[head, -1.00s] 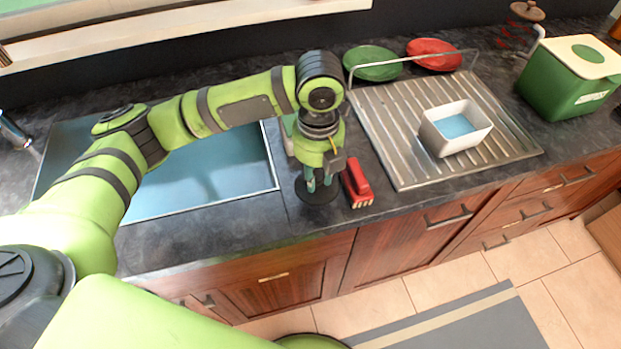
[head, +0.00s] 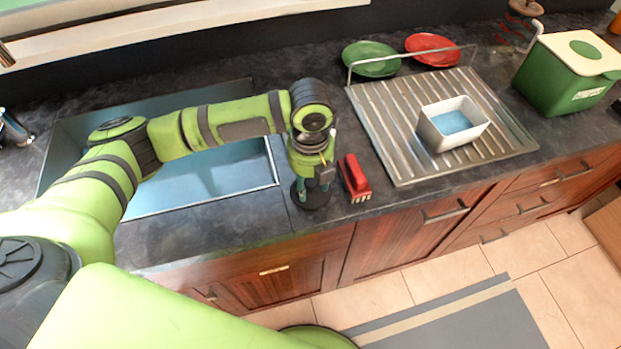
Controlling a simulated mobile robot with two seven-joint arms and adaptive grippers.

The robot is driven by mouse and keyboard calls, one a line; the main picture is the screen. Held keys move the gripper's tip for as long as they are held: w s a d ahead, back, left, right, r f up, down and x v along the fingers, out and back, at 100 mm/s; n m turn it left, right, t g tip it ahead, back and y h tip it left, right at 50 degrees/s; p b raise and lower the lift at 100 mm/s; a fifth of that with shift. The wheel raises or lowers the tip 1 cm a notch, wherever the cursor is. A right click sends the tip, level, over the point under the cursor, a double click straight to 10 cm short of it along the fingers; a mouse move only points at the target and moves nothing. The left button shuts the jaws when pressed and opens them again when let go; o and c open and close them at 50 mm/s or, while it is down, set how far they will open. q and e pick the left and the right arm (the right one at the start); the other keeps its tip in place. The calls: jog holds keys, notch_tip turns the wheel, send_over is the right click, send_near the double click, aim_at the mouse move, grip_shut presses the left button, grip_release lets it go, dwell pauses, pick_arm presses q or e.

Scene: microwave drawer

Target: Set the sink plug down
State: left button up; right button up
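The sink plug (head: 312,201) is a flat black disc. In the head view it appears to lie flat on the dark counter, in front of and to the right of the sink's front right corner. My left gripper (head: 313,187) points down right over the plug, its teal fingertips spread apart at either side of the plug's middle. The gripper hides the plug's centre and any knob there. I see no grip on the plug. My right gripper is not in view.
A red brush (head: 354,178) lies just right of the plug. The sink (head: 208,180) is to the left. A ribbed drainer (head: 400,150) carries a white tub (head: 437,132). Green (head: 371,59) and red (head: 433,49) plates and a green bin (head: 565,75) stand farther back. The counter's front edge is close.

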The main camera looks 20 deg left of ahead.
aim_at(310, 182)
pick_arm(q)
notch_tip(310, 182, up, 12)
jog(key=b, duration=0.2)
jog(key=shift+r, duration=0.2)
dwell(0.3)
dwell(1.4)
